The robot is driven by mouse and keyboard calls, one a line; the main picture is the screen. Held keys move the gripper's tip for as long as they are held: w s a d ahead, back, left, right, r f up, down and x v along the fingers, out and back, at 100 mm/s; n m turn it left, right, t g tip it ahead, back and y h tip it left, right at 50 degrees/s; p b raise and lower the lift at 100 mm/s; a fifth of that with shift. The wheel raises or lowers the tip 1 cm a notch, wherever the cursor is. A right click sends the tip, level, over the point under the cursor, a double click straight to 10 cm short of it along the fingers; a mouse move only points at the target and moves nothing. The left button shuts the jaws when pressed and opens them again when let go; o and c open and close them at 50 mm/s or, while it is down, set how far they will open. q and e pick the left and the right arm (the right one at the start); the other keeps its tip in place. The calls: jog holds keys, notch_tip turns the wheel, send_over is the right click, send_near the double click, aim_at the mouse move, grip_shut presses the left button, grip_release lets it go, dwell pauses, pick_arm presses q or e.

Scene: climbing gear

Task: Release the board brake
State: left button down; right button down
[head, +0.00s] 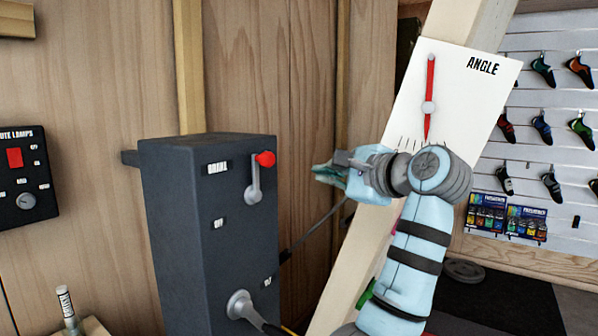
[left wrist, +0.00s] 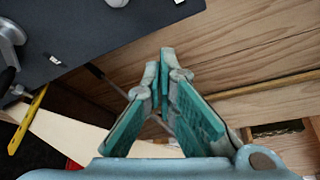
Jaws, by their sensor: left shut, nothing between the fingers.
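The dark grey brake box (head: 175,215) stands left of centre against the plywood wall. On its front is a small grey lever (head: 254,183) with a red knob (head: 265,159) at its upper end, beside a white label I cannot read clearly. My left gripper (head: 322,172) is shut and empty, to the right of the lever and apart from it. In the left wrist view its fingertips (left wrist: 160,62) meet, and the box's dark face (left wrist: 95,35) fills the upper left. My right gripper is not in view.
A grey crank (head: 240,303) sits low on the box. A slanted wooden beam carries a white ANGLE plate (head: 468,95) with a red pointer, behind my left arm. A dark lamp panel (head: 22,178) is at far left. Climbing shoes hang on the right wall.

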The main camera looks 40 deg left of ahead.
pick_arm(q)
jog(key=p+x, duration=0.1)
jog(key=x, duration=0.9)
jog(key=s, duration=0.1)
jog(key=s+r, duration=0.2)
jog(key=s, duration=0.1)
jog(key=shift+b, duration=0.3)
jog(key=shift+w+f, duration=0.1)
